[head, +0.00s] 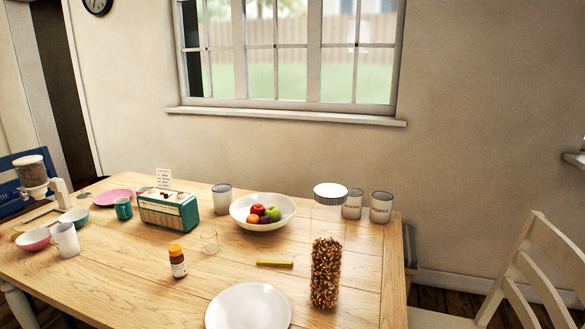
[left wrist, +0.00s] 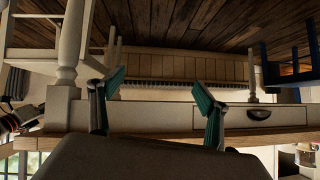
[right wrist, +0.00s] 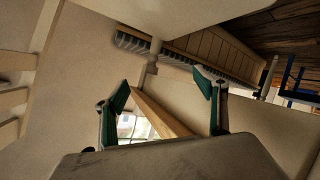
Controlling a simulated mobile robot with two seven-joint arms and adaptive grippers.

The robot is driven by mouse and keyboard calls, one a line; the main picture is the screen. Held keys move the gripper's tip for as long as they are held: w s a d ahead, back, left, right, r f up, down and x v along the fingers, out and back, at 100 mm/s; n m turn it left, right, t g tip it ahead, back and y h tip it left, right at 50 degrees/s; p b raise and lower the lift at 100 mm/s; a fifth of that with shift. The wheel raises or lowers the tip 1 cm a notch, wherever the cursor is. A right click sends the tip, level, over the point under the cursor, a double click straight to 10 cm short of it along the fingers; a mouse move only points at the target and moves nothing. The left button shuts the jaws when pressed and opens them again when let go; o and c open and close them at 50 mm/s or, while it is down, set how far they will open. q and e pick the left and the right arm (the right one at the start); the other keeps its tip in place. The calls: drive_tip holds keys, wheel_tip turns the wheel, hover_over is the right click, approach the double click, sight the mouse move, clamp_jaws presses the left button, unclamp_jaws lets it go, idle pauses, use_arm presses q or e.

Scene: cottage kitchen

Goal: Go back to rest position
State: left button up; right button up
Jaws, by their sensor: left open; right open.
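My left gripper (left wrist: 160,100) shows in the left wrist view with its two green-padded fingers apart and nothing between them. The table's apron and drawer (left wrist: 260,115) lie beyond it, and the picture is upside down. My right gripper (right wrist: 165,100) shows in the right wrist view, also open and empty, with a table edge (right wrist: 160,112) beyond its fingers. Neither gripper shows in the head view, so their exact distance from the table cannot be told.
The wooden table (head: 225,275) holds a fruit bowl (head: 263,222), a tall glass jar of grain (head: 326,272), a white plate (head: 248,308), a brown bottle (head: 177,261), a radio (head: 169,212) and several cups and canisters. A white chair (head: 540,265) stands at the right.

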use_arm(q)
drive_tip(key=r+p, duration=0.2)
drive_tip(key=p, duration=0.1)
drive_tip(key=d+r+p, duration=0.1)
drive_tip(key=shift+s, duration=0.3)
use_arm(e)
drive_tip(key=s+a+g+y, duration=0.1)
drive_tip(key=s+a, duration=0.4)
drive_tip(key=s, duration=0.4)
drive_tip(key=s+a+f+y, duration=0.1)
drive_tip(key=s+a, duration=0.4)
drive_tip(key=s, duration=0.4)
drive_tip(key=s+a+m+g, duration=0.1)
drive_tip(key=s+a, duration=0.4)
drive_tip(key=s, duration=0.4)
drive_tip(key=shift+s+a+f+g+y, duration=0.2)
drive_tip(key=shift+a+g+y, duration=0.1)
drive_tip(key=shift+y, duration=0.1)
